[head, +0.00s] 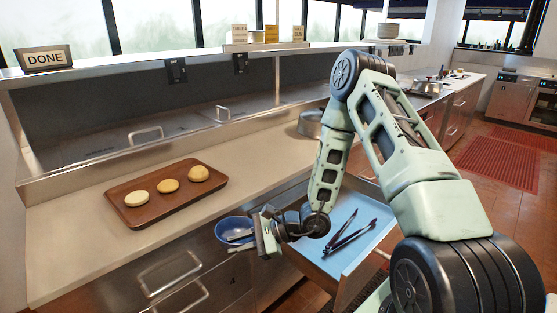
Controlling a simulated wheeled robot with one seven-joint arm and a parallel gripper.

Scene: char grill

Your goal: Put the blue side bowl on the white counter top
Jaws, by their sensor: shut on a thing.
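The blue bowl (226,231) is in the head view, at the front edge of the beige-white counter top (80,247), to the left of an open drawer. My gripper (252,237) is at the bowl's right side, shut on it. The bowl's right part is hidden by the gripper, and the fingertips are hard to make out. Something light-coloured shows inside the bowl. I cannot tell whether its underside touches anything.
The open drawer (345,275) has a blue inside holding dark tongs (350,235). A brown tray (145,213) with three buns lies on the counter. The counter's front left is clear. A round metal lid or pot (310,123) stands farther back.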

